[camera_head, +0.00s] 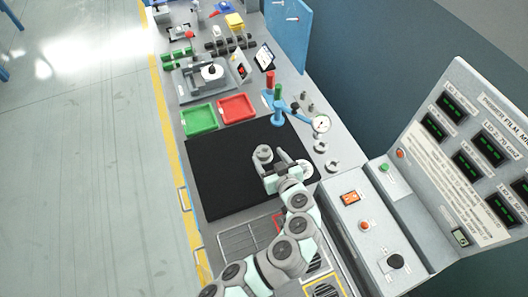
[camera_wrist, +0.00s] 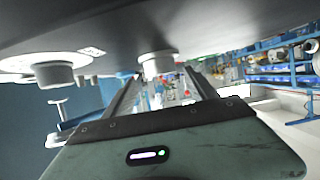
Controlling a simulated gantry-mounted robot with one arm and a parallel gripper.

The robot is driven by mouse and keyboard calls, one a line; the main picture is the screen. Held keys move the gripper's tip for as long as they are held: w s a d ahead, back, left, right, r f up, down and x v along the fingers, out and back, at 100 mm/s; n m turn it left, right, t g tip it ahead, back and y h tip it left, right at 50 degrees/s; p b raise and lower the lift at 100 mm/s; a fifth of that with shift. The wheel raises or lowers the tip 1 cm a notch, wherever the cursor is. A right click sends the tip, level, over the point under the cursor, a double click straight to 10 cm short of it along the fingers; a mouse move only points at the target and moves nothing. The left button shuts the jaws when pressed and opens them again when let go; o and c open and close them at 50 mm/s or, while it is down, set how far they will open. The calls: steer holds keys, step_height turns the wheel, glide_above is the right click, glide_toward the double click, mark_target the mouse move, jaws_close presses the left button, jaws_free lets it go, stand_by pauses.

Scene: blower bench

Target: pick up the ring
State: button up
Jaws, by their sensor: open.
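In the head view, two small pale ring-shaped pieces stand on the grey bench right of the black mat, an upper one (camera_head: 320,146) and a lower one (camera_head: 332,165). I cannot tell which is the task's ring. My gripper (camera_wrist: 162,73) shows in the wrist view with its two fingers apart. In that tilted view a pale round piece (camera_wrist: 158,63) on the bench surface appears between or beyond the fingertips; contact cannot be made out. Another pale round piece with a wide base (camera_wrist: 54,74) is to the left. In the head view my arm hides the bench near the mat's right edge.
The black mat (camera_head: 220,172) is bare on its left. Green (camera_head: 199,118) and red (camera_head: 238,108) trays lie behind it. A dial gauge (camera_head: 321,124) on a blue stand rises near the rings. A control panel (camera_head: 455,150) stands at the right.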

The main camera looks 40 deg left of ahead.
mark_target(262, 149)
steer(key=x, duration=0.4)
steer(key=shift+a, duration=0.35)
jaws_close()
stand_by(0.4)
